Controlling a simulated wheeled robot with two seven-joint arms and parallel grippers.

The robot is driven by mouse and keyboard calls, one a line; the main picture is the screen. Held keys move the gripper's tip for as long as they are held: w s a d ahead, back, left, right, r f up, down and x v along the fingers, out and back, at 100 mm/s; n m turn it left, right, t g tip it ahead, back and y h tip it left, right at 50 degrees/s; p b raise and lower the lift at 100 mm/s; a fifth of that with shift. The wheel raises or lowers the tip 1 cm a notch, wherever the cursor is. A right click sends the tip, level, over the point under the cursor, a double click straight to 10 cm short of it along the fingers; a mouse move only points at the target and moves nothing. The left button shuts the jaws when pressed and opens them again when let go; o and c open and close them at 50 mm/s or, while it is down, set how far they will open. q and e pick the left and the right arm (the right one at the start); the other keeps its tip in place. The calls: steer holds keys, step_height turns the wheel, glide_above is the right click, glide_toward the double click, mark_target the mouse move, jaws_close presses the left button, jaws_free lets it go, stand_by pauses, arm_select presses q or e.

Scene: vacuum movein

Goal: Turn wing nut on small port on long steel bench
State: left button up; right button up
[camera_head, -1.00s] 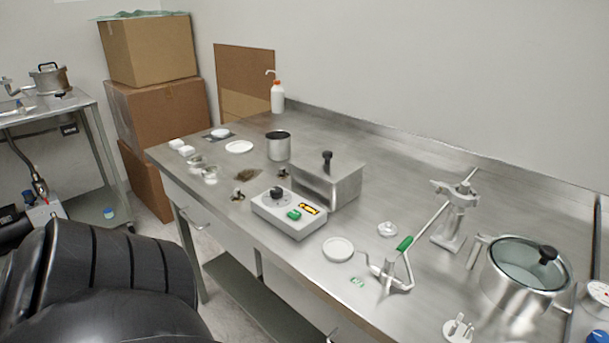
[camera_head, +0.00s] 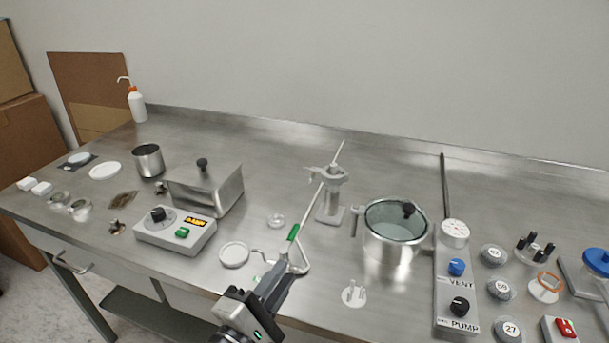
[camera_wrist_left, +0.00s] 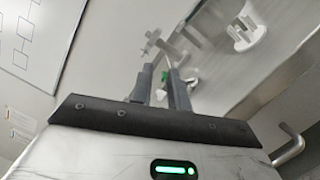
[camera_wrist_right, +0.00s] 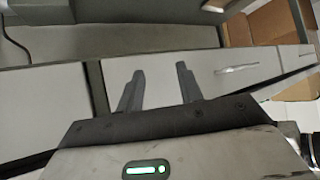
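I cannot pick out a wing nut for certain. A small white round piece with upright prongs (camera_head: 354,293) stands near the front of the long steel bench (camera_head: 300,140); a similar piece shows in the left wrist view (camera_wrist_left: 246,27). A small white fitting with an orange ring (camera_head: 546,286) sits at the right. My left gripper (camera_head: 281,270) is over the front of the bench, left of the pronged piece. In the left wrist view its fingers (camera_wrist_left: 160,70) are apart with nothing between them. My right gripper (camera_wrist_right: 157,70) is open and empty, facing the bench's drawer fronts, outside the head view.
A green-handled rod (camera_head: 293,232) lies just beyond my left gripper. A clamp stand (camera_head: 331,205), a lidded steel pot (camera_head: 394,251) and a pump and vent panel (camera_head: 455,297) stand around the pronged piece. A grey control box (camera_head: 176,235) is at left.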

arm_select(q)
steer(key=w+r+n+t+y+p, duration=0.15)
steer(key=w+r+n, duration=0.3)
steer(key=n, duration=0.45)
steer(key=n+g+y, duration=0.1)
steer(key=n+y, duration=0.1)
steer(key=n, duration=0.5)
glide_toward(310, 178)
steer(key=x, duration=0.8)
steer(key=shift+w, duration=0.15)
jaws_close()
